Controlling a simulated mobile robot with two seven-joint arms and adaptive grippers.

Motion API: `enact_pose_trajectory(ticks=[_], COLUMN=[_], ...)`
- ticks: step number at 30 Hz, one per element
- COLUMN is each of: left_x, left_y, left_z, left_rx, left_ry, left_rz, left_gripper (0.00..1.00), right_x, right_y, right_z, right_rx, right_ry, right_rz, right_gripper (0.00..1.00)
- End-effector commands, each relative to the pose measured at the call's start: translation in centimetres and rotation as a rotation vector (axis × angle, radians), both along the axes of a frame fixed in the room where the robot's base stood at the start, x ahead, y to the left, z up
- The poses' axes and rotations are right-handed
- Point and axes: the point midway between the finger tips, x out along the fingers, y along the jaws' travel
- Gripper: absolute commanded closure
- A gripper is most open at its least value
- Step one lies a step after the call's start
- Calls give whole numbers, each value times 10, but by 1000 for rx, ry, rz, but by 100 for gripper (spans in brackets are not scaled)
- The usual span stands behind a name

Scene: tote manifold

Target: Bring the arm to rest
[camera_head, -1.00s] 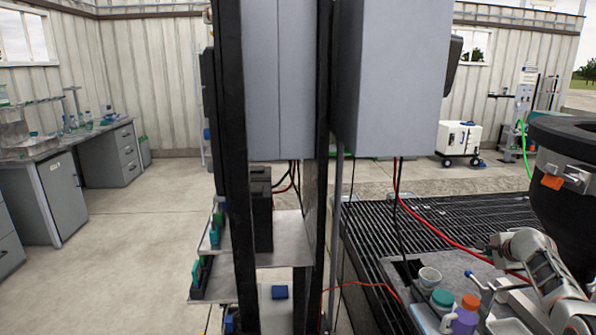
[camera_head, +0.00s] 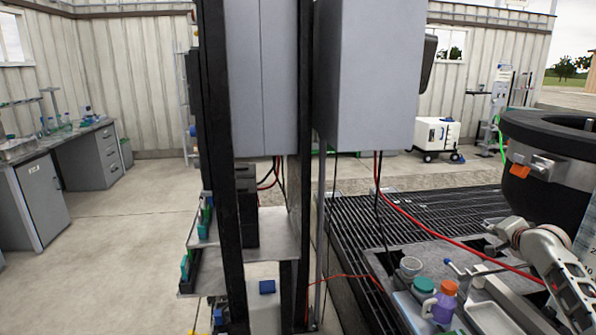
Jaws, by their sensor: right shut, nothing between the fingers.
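My right arm (camera_head: 560,270) comes in from the lower right corner, its pale grey links bent over the right side of the workbench tray. Its far end, with my right gripper (camera_head: 491,239), points left beside the black vessel. The gripper is small in the picture and its fingers are hard to make out; it is shut and holds nothing. My left arm and left gripper are not in view.
A black vessel (camera_head: 552,160) is close at right. A grey cabinet (camera_head: 366,75) on dark posts fills the middle. Open floor lies left.

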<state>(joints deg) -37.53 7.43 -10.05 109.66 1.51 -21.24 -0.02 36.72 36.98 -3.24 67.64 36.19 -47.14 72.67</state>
Motion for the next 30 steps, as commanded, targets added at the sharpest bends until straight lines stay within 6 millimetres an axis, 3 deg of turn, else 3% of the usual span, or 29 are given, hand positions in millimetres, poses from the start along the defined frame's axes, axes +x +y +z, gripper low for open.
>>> enact_pose_trajectory(ticks=[6,17,30], left_x=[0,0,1], left_y=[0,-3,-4], left_z=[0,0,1], left_rx=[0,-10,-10], left_ry=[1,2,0], left_rz=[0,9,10], left_gripper=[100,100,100], right_x=[-17,-6,-1], right_y=[38,18,22], right_z=[15,59,126], right_rx=[-124,-741,-1746], right_ry=[-14,4,144], right_rz=[104,215,302], right_gripper=[100,100,100])
